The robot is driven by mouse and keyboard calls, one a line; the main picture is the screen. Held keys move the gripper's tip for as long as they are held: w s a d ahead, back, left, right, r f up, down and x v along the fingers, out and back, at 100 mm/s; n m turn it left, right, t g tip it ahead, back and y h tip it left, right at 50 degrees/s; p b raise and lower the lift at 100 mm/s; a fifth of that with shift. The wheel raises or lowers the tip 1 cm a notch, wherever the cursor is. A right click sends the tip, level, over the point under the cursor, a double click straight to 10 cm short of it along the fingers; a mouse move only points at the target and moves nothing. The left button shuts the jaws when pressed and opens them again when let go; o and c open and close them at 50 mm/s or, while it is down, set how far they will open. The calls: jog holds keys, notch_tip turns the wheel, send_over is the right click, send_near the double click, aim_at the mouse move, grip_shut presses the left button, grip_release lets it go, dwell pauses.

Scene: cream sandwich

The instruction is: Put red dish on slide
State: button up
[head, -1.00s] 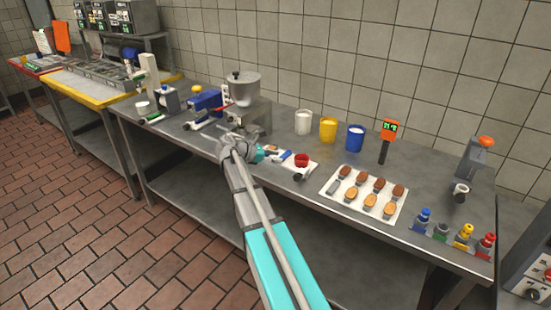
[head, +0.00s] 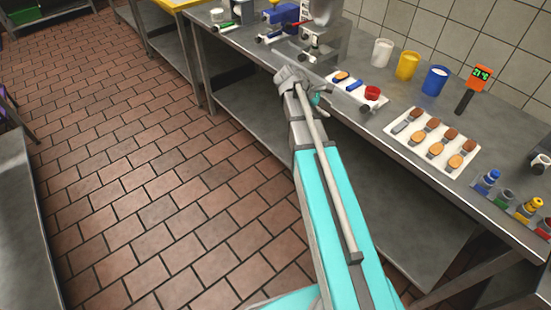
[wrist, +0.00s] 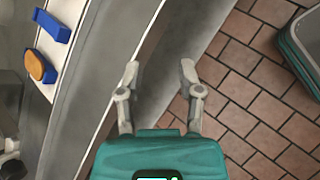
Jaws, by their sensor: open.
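The red dish (head: 372,93) sits at the right end of a white board (head: 375,105) on the steel counter. The board also holds a blue block (head: 354,86) and an orange-topped blue piece (head: 341,76). The wrist view shows the blue block (wrist: 51,26) and orange-topped piece (wrist: 41,66) at the left; the red dish is out of that view. My gripper (wrist: 159,72) is open and empty, over the counter's front edge, to the side of the board. In the head view its fingers are mostly hidden. I cannot tell which thing is the slide.
White, yellow and blue pots (head: 407,66) stand behind the board. A metal machine (head: 325,40) stands behind left. The tiled floor (head: 150,170) is open.

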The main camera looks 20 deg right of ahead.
jog(key=s+a+f+m+y, duration=0.2)
jog(key=s+a+m+y, duration=0.1)
jog(key=a, duration=0.4)
jog(key=s+a+f+m+t+y, duration=0.1)
jog(key=s+a+f+m+y, duration=0.1)
jog(key=s+a, duration=0.4)
jog(key=s+a+f+m+y, duration=0.2)
jog(key=s+a+m+y, duration=0.2)
jog(key=a, duration=0.6)
jog(key=shift+s+m+t, duration=0.15)
jog(key=shift+m+t, duration=0.25)
jog(key=shift+m, duration=0.1)
